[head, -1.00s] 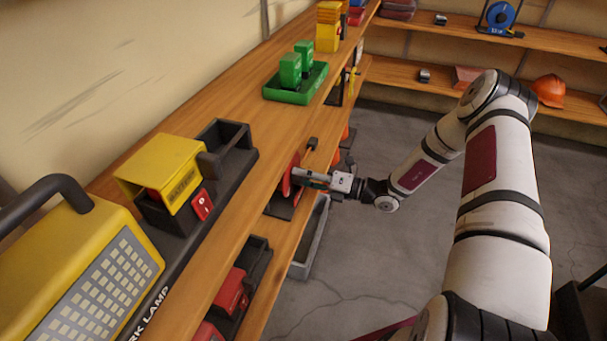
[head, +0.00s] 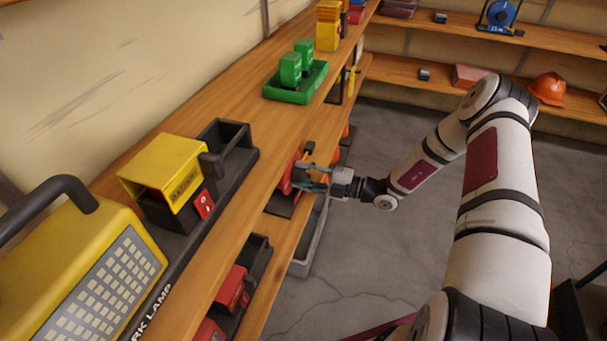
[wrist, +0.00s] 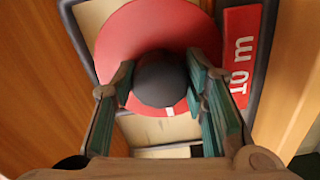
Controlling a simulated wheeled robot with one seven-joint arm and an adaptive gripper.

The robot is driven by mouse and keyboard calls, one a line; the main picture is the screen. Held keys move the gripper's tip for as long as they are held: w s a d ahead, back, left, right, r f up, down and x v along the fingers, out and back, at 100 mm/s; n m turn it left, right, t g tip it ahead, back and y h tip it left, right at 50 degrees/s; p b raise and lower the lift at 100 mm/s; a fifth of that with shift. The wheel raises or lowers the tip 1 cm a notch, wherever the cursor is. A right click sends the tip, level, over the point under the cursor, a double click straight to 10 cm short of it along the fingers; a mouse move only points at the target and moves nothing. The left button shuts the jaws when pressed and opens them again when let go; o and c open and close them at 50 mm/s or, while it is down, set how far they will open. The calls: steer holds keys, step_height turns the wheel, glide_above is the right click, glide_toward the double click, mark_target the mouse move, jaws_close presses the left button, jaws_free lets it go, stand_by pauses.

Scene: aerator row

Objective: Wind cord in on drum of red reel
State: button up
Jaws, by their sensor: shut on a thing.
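The red reel (head: 287,178) stands on the lower shelf, partly hidden behind my gripper and the upper shelf. In the wrist view its round red face (wrist: 118,38) fills the upper middle, with a small white mark near the lower rim. A dark round knob (wrist: 160,85) sits in front of that face. My gripper (head: 308,175) reaches in from the right. In the wrist view its two teal-padded fingers (wrist: 163,77) are on either side of the knob, shut on it. I cannot clearly make out the cord.
The upper shelf (head: 228,222) carries a yellow battery unit (head: 165,172), a green tray (head: 310,88) and a yellow work lamp (head: 85,270). A grey bin (head: 312,243) lies below the gripper. Floor to the right is open.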

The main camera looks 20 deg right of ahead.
stand_by(0.3)
steer(key=o, duration=1.1)
steer(key=shift+o, duration=0.2)
steer(key=shift+d, duration=0.1)
steer(key=v, duration=1.2)
